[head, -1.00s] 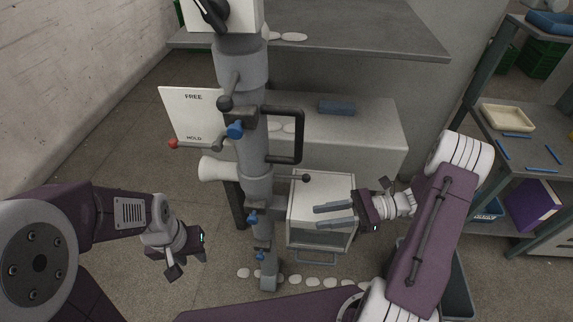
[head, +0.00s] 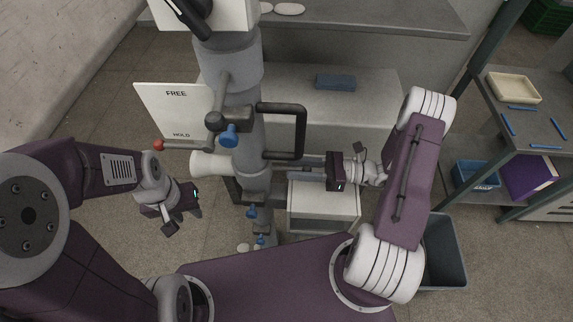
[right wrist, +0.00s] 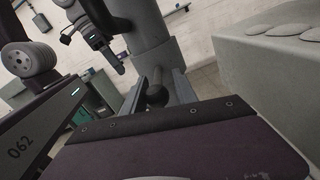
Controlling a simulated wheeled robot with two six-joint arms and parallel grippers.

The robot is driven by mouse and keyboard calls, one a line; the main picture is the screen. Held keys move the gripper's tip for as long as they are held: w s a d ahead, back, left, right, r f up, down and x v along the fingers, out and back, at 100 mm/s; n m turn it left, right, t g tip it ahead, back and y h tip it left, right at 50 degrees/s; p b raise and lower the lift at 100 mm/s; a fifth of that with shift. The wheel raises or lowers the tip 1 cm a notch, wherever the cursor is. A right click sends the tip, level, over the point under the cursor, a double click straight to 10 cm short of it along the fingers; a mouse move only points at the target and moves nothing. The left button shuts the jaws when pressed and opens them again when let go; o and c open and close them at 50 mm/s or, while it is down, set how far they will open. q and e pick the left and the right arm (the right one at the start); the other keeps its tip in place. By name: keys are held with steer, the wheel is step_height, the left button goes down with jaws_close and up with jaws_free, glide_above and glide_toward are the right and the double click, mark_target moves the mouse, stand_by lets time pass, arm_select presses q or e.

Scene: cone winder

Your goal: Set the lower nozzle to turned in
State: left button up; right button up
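A white flared nozzle (head: 210,165) sticks out to the left of the grey column (head: 248,140); I take it as the lower nozzle. A short lever with a dark ball knob (right wrist: 157,95) comes off the column. My right gripper (head: 272,166) reaches in from the right beside the column, below the black loop handle (head: 298,130). In the right wrist view its fingers are apart, one on each side of the knob; contact cannot be made out. In the head view the knob is hidden. My left gripper (head: 180,218) hangs left of the column, empty, its fingers apart.
A FREE/HOLD plate (head: 172,112) with a red-knobbed lever (head: 159,145) stands left of the column. Blue knobs (head: 229,135) sit on the column. A white box (head: 335,205) stands below my right gripper. A shelf rack (head: 520,130) is at right.

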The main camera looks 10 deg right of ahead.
mark_target(267, 168)
steer(key=shift+x, duration=1.2)
steer(key=shift+a, duration=0.35)
jaws_close()
steer(key=shift+r, duration=0.1)
